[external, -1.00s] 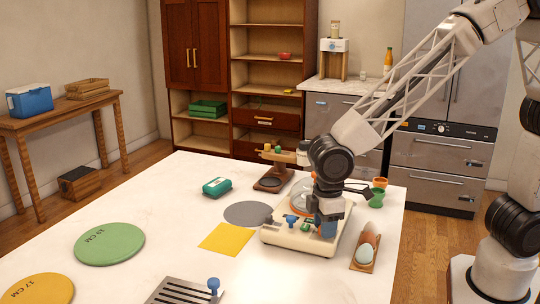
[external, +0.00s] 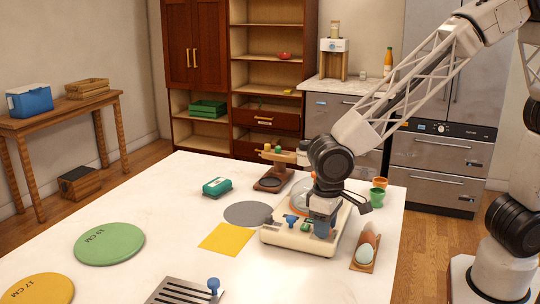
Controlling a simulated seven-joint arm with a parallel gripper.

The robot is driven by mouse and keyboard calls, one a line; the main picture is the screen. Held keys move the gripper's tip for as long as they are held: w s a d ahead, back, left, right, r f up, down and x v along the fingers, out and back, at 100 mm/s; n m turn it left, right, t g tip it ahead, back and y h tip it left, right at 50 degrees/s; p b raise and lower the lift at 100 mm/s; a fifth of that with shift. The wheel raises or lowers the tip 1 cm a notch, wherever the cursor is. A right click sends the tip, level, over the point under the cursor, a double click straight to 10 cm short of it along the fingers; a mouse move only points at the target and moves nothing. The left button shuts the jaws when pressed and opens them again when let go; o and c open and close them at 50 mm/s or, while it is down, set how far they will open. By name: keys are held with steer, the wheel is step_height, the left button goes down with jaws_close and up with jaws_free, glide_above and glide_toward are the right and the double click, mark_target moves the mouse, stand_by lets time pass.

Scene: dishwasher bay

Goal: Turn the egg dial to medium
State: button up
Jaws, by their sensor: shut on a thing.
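A cream-coloured appliance (external: 275,237) stands near the right edge of the white table, with small blue and orange parts on its top. My gripper (external: 322,231) points down at the appliance's front right part. It is shut on the egg dial there, which the fingers almost wholly hide. I cannot read the dial's marks or setting. Two eggs, one whitish (external: 366,252) and one brownish, sit in a wooden holder (external: 361,267) just right of the appliance.
Orange (external: 384,182) and green (external: 377,196) cups stand behind the gripper. A wooden stand (external: 273,183), teal box (external: 217,187), grey disc (external: 247,213), yellow square (external: 226,239) and slotted metal plate (external: 184,292) lie around the appliance.

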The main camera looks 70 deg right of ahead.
stand_by(0.4)
steer(key=o, duration=0.6)
steer(key=shift+o, duration=0.2)
steer(key=shift+r, duration=0.1)
steer(key=shift+r, duration=3.85)
steer(key=shift+d, duration=0.1)
